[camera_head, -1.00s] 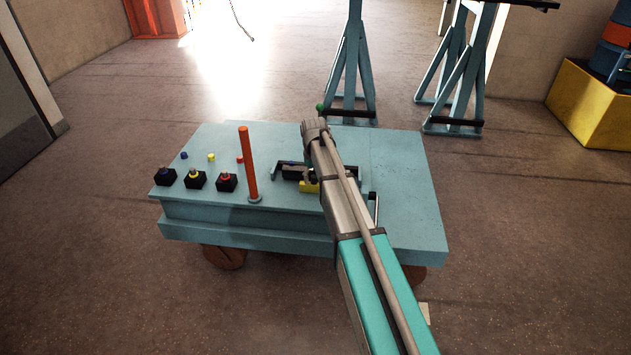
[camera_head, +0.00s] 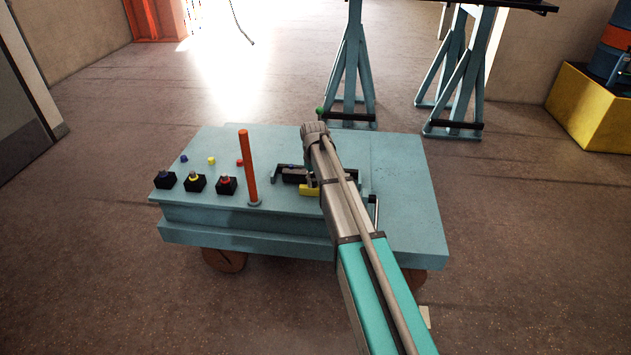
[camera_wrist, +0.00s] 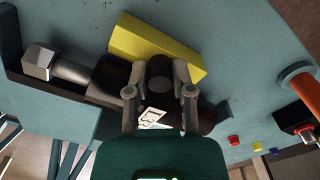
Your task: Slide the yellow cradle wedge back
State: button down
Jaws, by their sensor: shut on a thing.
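The yellow cradle wedge (camera_head: 309,190) lies on the blue-grey cart top, at the near side of the dark cradle (camera_head: 283,168). My arm hides part of it. In the wrist view the wedge (camera_wrist: 155,45) is a long yellow block with a dark round knob (camera_wrist: 160,72) at its edge. My gripper (camera_wrist: 159,90) has one finger on each side of this knob and is shut on it. Beside the wedge, a metal fitting with a hex end (camera_wrist: 55,66) lies in the cradle. My gripper's fingers are hardly visible in the head view.
An orange post (camera_head: 248,168) stands left of the cradle. Several black blocks with coloured rings, such as the red-ringed one (camera_head: 227,185), sit at the cart's left. The cart top (camera_head: 410,190) is bare at right. Blue stands (camera_head: 350,75) rise behind.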

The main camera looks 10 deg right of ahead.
jog(key=shift+s+a, duration=0.3)
jog(key=shift+s, duration=0.55)
jog(key=shift+s+a, duration=0.3)
jog(key=shift+s, duration=0.6)
jog(key=shift+s+a, duration=0.3)
jog(key=shift+s, duration=0.55)
jog(key=shift+c, duration=2.4)
grip_release()
jog(key=shift+s, duration=0.1)
jog(key=s+d+m, duration=0.2)
jog(key=s+m, duration=0.1)
jog(key=s, duration=2.1)
notch_tip(320, 180, up, 35)
jog(key=p, duration=3.5)
jog(key=shift+w+d+r, duration=0.15)
jog(key=shift+w, duration=0.1)
